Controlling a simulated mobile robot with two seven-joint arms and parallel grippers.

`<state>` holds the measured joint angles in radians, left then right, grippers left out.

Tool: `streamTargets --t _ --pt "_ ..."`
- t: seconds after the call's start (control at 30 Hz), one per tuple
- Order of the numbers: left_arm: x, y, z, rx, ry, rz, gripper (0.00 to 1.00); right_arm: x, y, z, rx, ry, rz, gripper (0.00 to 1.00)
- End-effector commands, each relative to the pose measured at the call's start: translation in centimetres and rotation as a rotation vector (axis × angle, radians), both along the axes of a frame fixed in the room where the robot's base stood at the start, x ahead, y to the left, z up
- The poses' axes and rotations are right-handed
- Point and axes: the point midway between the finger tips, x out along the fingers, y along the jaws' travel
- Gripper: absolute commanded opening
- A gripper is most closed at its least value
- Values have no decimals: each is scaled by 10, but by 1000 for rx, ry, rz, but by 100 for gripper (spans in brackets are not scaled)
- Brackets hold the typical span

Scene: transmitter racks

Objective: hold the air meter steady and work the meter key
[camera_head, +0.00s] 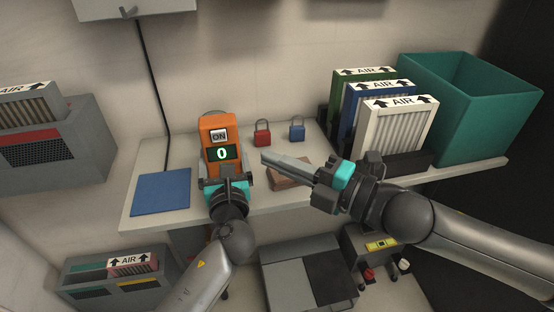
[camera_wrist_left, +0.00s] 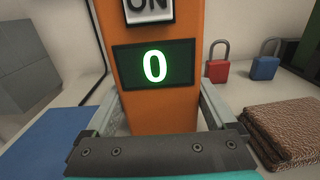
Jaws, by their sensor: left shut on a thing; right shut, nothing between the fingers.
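The orange air meter (camera_head: 220,130) stands upright on the shelf in the head view. Its key (camera_head: 218,136) is marked ON, and the green display below it (camera_head: 222,154) reads 0. My left gripper (camera_head: 224,180) is shut on the lower part of the meter. In the left wrist view the meter (camera_wrist_left: 155,108) stands between the two fingers, and the key is cut off by the top edge. My right gripper (camera_head: 268,158) is shut and empty, to the right of the meter and apart from it, its fingers pointing left.
A blue mat (camera_head: 161,192) lies left of the meter. A red padlock (camera_head: 262,135) and a blue padlock (camera_head: 297,131) stand behind my right fingers. A brown folded item (camera_head: 287,182) lies below them. Air filters (camera_head: 397,128) and a teal bin (camera_head: 477,110) stand at right.

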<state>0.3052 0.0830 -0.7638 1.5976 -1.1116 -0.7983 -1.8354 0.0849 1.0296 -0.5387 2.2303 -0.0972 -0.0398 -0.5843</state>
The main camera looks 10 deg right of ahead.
Motion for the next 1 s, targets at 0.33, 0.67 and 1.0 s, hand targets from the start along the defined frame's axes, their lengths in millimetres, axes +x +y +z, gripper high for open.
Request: streamTargets --t 0.33,0.67,1.0 --pt "-1 0 -4 0 8 -2 100 0 0 0 0 0 1 0" --pt "-13 0 -3 -1 5 -1 100 0 0 0 1 -1 1 0" --pt "-76 0 -4 -1 9 -2 100 0 0 0 1 0 1 0"
